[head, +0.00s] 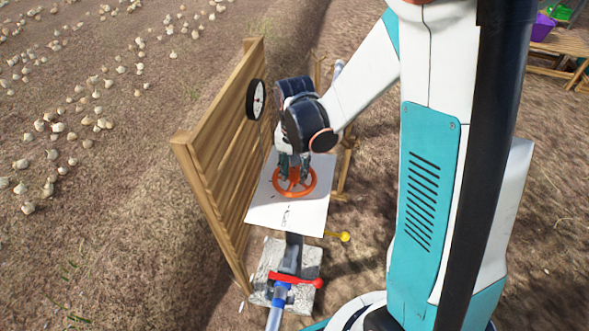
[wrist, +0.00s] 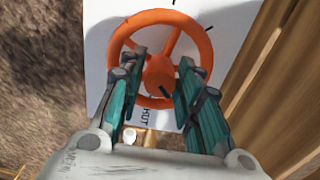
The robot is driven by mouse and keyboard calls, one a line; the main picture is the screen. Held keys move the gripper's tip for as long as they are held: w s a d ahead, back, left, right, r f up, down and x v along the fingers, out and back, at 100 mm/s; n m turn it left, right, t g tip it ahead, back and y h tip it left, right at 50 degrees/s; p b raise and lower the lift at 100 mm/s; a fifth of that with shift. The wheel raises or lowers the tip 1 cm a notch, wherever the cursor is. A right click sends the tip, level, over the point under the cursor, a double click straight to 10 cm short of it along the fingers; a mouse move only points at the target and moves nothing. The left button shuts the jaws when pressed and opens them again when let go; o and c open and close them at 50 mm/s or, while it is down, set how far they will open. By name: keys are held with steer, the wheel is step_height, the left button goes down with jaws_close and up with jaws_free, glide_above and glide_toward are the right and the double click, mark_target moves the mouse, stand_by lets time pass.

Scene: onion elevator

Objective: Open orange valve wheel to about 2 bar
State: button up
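The orange valve wheel (head: 312,190) lies over a white sheet (head: 262,213) with marks, beside the wooden slatted fence. In the wrist view the wheel (wrist: 204,47) fills the upper middle, and "SHUT" is printed on the sheet below it. My gripper (head: 294,170) points down at the wheel. In the wrist view its two teal fingers (wrist: 160,80) are spread, one on each side of the orange hub, overlapping the rim. I cannot tell whether they touch the wheel. A round white gauge (head: 259,100) with a black rim hangs on the fence; its reading is too small to tell.
The wooden fence (head: 222,130) stands close to the left of the wheel. A red lever (head: 296,280) on a blue pipe (head: 276,312) and a yellow-knobbed rod (head: 344,237) are near the front. Onions lie on soil at left; a bench (head: 560,44) stands at top right.

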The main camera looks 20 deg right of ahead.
mark_target(294, 169)
steer(key=c, duration=0.4)
steer(key=shift+n, duration=0.8)
steer(key=shift+c, duration=0.2)
steer(key=o, duration=1.1)
step_height(294, 169, up, 12)
